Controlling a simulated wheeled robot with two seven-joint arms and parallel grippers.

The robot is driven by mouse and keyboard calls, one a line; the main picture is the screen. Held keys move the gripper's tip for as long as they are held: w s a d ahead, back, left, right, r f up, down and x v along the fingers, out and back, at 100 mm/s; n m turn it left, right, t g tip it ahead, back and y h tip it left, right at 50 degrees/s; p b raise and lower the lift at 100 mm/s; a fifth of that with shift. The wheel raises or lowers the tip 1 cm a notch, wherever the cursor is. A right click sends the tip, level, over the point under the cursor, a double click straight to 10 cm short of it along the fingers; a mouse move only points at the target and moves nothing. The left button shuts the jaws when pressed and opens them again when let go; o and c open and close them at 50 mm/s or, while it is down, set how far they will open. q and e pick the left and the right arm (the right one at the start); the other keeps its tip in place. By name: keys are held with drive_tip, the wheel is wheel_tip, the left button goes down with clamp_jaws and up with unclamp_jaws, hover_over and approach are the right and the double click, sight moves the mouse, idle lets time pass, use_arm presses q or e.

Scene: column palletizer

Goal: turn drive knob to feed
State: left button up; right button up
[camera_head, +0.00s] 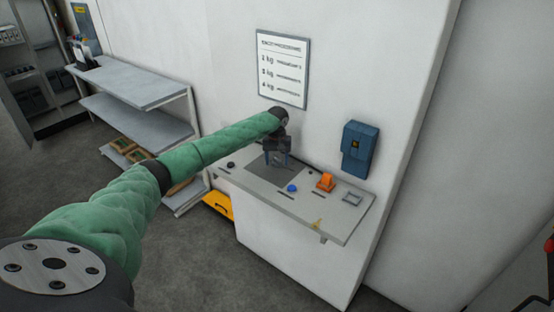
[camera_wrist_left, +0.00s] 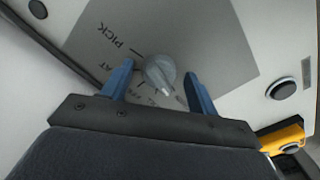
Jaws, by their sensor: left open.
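The grey round drive knob (camera_wrist_left: 158,70) is in the left wrist view, on a darker grey plate (camera_wrist_left: 220,45). The plate carries printed marks; "PICK" reads clearly, and other lettering is partly hidden by my gripper. A pale bar on the knob points toward the lower right of the picture. My left gripper (camera_wrist_left: 158,78) is open, with one blue finger on each side of the knob and visible gaps; contact cannot be told. In the head view my left gripper (camera_head: 277,158) is over the control panel (camera_head: 262,196) and hides the knob. My right gripper is not in view.
The panel also carries a blue button (camera_head: 292,188), an orange switch (camera_head: 326,181) and a grey framed part (camera_head: 352,198). A blue box (camera_head: 359,147) and a sign (camera_head: 282,70) are on the wall behind. A metal shelf (camera_head: 131,83) stands at left.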

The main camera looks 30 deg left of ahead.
use_arm(q)
drive_tip(key=c, duration=1)
drive_tip(key=shift+m, duration=0.5)
drive_tip(key=m, duration=0.3)
drive_tip(key=shift+m, duration=0.4)
drive_tip(key=m+b, duration=0.1)
drive_tip(key=m, duration=0.3)
drive_tip(key=shift+m, duration=0.3)
drive_tip(key=m, duration=0.3)
drive_tip(key=shift+w+b, duration=0.1)
drive_tip(key=shift+b, duration=0.25)
drive_tip(key=shift+r+m, duration=0.1)
drive_tip(key=shift+m, duration=1.6)
drive_tip(key=shift+a, duration=0.1)
drive_tip(key=o, duration=1)
